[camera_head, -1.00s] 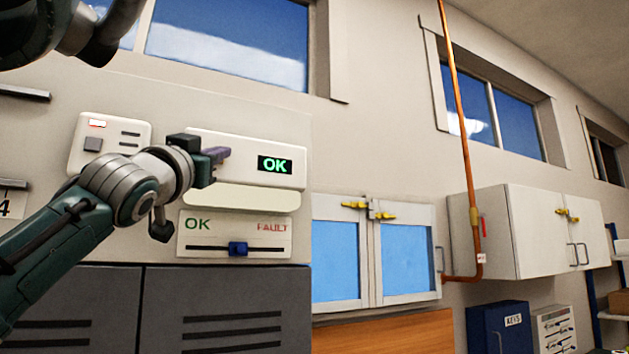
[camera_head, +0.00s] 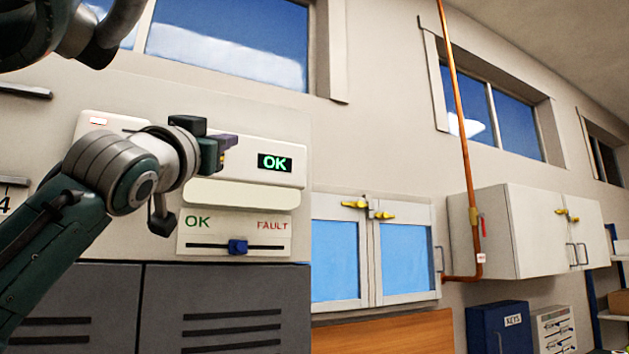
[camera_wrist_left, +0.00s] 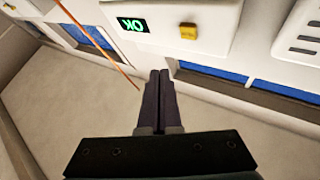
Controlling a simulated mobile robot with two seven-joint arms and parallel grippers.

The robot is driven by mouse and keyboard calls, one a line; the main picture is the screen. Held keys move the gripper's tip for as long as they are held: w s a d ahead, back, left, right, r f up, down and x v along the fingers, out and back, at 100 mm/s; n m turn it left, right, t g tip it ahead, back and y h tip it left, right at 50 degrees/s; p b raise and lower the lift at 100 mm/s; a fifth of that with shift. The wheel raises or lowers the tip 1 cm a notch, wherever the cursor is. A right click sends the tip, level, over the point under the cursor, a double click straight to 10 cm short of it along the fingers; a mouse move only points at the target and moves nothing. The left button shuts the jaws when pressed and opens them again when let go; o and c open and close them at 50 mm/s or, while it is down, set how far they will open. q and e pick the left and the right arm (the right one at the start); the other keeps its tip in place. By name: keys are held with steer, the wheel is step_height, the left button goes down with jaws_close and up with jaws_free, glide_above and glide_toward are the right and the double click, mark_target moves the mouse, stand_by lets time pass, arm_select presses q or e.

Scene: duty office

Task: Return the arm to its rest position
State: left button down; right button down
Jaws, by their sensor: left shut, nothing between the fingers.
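My left gripper (camera_head: 229,142) is in front of the wall panel in the head view, its arm coming in from the lower left. In the left wrist view its two dark fingers (camera_wrist_left: 160,75) lie together, shut and empty. A white display unit (camera_head: 285,178) shows a green OK; it also shows upside down in the left wrist view (camera_wrist_left: 150,12), with a yellow button (camera_wrist_left: 188,31) beside the display. Below it, an OK/FAULT slider panel (camera_head: 272,239) has a blue knob (camera_head: 237,247). My right gripper is not in view.
Grey lockers (camera_head: 220,305) stand below. A glazed cabinet (camera_head: 408,262), a copper pipe (camera_head: 463,130), a white wall cabinet (camera_head: 540,230) and a blue keys box (camera_head: 500,328) are to the right.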

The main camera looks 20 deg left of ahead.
arm_select(q)
steer(key=s+d+f+g+h, duration=0.1)
steer(key=s+d+f+g, duration=0.15)
steer(key=f, duration=0.85)
steer(key=s+d+f+m+g+h, duration=0.1)
steer(key=s+d+f+g, duration=0.2)
steer(key=f, duration=0.9)
steer(key=s+d+f+g+h, duration=0.15)
steer(key=f+g, duration=0.35)
steer(key=f, duration=0.6)
steer(key=s+d+f+g, duration=0.2)
steer(key=s+f, duration=0.3)
steer(key=s, duration=0.3)
steer(key=s+d+f+g+h, duration=0.1)
steer(key=s+f+g, duration=0.3)
steer(key=s, duration=0.4)
steer(key=s+d+f+g, duration=0.2)
steer(key=s+f+g, duration=0.1)
steer(key=s+f, duration=0.3)
steer(key=shift+s+d+f+m+h, duration=0.2)
steer(key=shift+s+d+m+h, duration=0.15)
steer(key=shift+s, duration=0.8)
